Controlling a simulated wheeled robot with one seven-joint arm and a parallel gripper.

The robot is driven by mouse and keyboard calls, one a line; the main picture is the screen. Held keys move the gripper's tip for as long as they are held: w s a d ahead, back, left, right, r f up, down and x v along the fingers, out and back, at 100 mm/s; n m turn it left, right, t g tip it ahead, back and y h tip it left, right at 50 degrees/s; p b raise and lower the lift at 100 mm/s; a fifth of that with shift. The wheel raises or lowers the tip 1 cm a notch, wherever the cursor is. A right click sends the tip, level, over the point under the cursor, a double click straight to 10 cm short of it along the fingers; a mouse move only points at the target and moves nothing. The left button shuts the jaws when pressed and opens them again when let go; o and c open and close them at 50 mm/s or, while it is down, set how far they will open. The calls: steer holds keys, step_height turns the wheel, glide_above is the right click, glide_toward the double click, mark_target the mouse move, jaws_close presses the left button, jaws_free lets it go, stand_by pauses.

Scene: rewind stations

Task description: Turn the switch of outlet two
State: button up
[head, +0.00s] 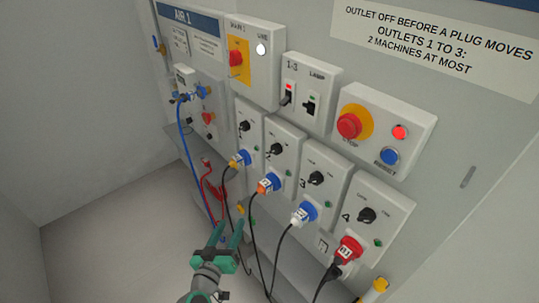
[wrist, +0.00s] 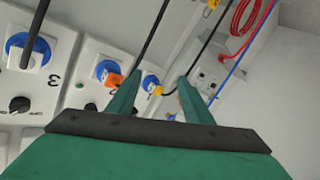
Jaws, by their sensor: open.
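Outlet two (head: 283,138) is a pale grey box in the row of numbered outlets, with a black rotary switch (head: 276,149) above a blue socket. An orange plug (head: 264,186) sits in that socket, and its black cable hangs down. In the wrist view the orange plug (wrist: 112,78) shows left of the fingers, and a dark knob (wrist: 74,115) lies near it at the lower left. My gripper (head: 229,230) has green fingers, open and empty, below and left of outlet two, apart from the switch. It also shows in the wrist view (wrist: 159,79).
Outlet three (head: 318,176) and outlet four (head: 372,213) stand to the right, with plugs in. Cables hang close to my gripper. Above are lever switches (head: 297,96) and a red stop button (head: 349,125). Blue and red hoses (head: 207,185) hang at left. Open floor lies at lower left.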

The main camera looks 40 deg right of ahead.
steer(key=w+d+r+m+g+h, duration=0.3)
steer(key=d+r+m+g+h, duration=0.15)
steer(key=r, duration=0.55)
steer(key=m+g, duration=0.5)
steer(key=m, duration=0.2)
glide_toward(271, 152)
steer(key=shift+t+h, duration=0.25)
steer(key=shift+h, duration=0.2)
steer(key=d, duration=0.8)
steer(key=shift+w+d+f, duration=0.15)
steer(key=shift+w+f, duration=0.1)
steer(key=shift+f, duration=0.15)
steer(key=shift+s+d, duration=0.1)
steer(key=shift+d, duration=0.1)
steer(key=shift+d, duration=0.1)
steer(key=c, duration=1.1)
steer(key=shift+o, duration=0.2)
steer(key=shift+d, duration=0.1)
